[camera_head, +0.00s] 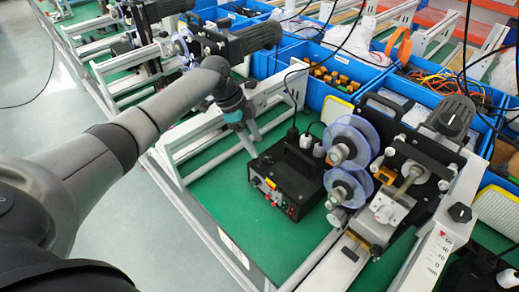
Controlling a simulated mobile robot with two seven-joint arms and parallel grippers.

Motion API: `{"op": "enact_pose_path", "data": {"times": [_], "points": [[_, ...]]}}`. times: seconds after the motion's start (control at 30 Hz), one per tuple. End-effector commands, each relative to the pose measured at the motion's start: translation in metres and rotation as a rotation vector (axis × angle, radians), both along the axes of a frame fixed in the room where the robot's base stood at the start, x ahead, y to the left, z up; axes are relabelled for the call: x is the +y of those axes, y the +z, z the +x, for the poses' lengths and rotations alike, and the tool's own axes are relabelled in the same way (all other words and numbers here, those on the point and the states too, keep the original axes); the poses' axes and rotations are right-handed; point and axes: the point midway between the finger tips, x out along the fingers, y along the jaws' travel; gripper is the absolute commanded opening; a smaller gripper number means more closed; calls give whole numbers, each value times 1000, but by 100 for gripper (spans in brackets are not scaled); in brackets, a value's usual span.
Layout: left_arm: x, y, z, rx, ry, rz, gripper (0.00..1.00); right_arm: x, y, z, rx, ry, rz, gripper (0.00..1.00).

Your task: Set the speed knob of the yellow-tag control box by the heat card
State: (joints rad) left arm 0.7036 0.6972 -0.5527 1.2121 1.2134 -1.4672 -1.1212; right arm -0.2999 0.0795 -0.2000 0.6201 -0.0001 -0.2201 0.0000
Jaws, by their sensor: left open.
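A black control box (284,178) sits on the green bench top near the middle of the view. A small yellow-orange mark (270,183) shows on its front panel, beside small red parts. The panel's knob and markings are too small to make out. My left arm comes in from the left, and my left gripper (251,141) is open above the bench, behind and to the left of the box, apart from it. A yellow-edged pale card or pad (337,107) stands behind the box; I cannot read it or tell whether it is the heat card. My right gripper is not in view.
Clear blue-tinted discs (352,139) and a metal roller machine (405,190) stand right of the box. Black cables rise behind it. Blue bins (292,60) with parts line the back. A grey frame rail (205,140) runs left of the box. Green surface is free in front.

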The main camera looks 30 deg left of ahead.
Motion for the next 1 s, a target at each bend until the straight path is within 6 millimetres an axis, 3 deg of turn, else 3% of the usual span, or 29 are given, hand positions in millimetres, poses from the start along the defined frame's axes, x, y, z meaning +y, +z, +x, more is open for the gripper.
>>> {"op": "enact_pose_path", "data": {"times": [0.2,0.4,0.6,1.0], "points": [[21,51,-6,-4,1,2,61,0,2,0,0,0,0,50],[33,83,-10,-3,0,2,61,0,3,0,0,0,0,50],[38,96,-12,1,-1,0,61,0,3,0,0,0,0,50],[38,97,-12,1,-1,0,61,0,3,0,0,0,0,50]]}}
